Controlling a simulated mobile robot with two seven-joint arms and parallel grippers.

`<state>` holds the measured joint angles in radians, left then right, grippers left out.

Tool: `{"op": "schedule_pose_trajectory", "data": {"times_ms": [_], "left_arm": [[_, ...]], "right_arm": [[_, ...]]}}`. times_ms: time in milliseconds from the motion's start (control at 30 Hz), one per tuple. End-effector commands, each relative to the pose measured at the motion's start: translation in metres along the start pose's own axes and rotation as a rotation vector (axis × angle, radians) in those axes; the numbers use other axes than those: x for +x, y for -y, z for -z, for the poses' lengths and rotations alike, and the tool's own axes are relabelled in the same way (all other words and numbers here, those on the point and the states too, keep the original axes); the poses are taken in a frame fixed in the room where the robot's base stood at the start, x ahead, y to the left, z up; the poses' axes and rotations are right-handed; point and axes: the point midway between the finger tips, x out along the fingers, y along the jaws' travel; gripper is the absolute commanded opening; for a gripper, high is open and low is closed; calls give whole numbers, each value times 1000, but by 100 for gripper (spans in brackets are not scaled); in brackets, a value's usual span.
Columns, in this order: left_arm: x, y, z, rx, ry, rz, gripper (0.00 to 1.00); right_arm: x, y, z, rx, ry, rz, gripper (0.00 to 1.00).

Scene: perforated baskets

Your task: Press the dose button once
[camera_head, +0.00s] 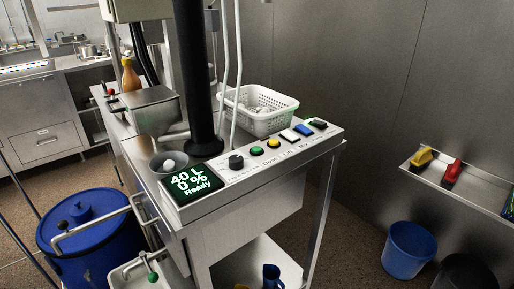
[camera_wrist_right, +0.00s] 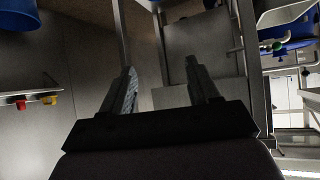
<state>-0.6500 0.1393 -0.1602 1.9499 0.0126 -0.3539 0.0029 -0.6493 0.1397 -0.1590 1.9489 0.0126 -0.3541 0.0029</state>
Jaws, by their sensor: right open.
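The control panel (camera_head: 215,185) tops a steel machine in the head view. Its display (camera_head: 192,186) reads 40 L, 0 % and Ready. A row runs up to the right from a black knob (camera_head: 236,161): a green button (camera_head: 256,151), a yellow button (camera_head: 273,143), then white, blue and black ones. A small label that seems to read Dose lies just below the green and yellow buttons; I cannot tell for sure which one it marks. My right gripper (camera_wrist_right: 160,68) shows only in the right wrist view, open and empty, away from the panel. My left gripper is not in view.
A white perforated basket (camera_head: 258,112) stands behind the buttons. A black column (camera_head: 199,80) and a steel hopper (camera_head: 152,110) rise beside the display. A blue drum (camera_head: 85,240) stands at lower left. A wall shelf (camera_head: 435,172) with coloured items and a blue bucket (camera_head: 408,250) are at right.

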Motion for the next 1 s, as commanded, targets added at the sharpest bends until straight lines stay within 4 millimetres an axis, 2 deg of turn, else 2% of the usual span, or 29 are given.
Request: {"op": "schedule_pose_trajectory", "data": {"times_ms": [33, 167, 200, 1000], "left_arm": [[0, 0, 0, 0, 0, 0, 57], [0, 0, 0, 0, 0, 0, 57], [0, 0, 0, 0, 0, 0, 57], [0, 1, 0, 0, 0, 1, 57]], "right_arm": [[0, 0, 0, 0, 0, 0, 45], [0, 0, 0, 0, -1, 0, 2], [0, 0, 0, 0, -1, 0, 0], [0, 0, 0, 0, -1, 1, 0]]}}
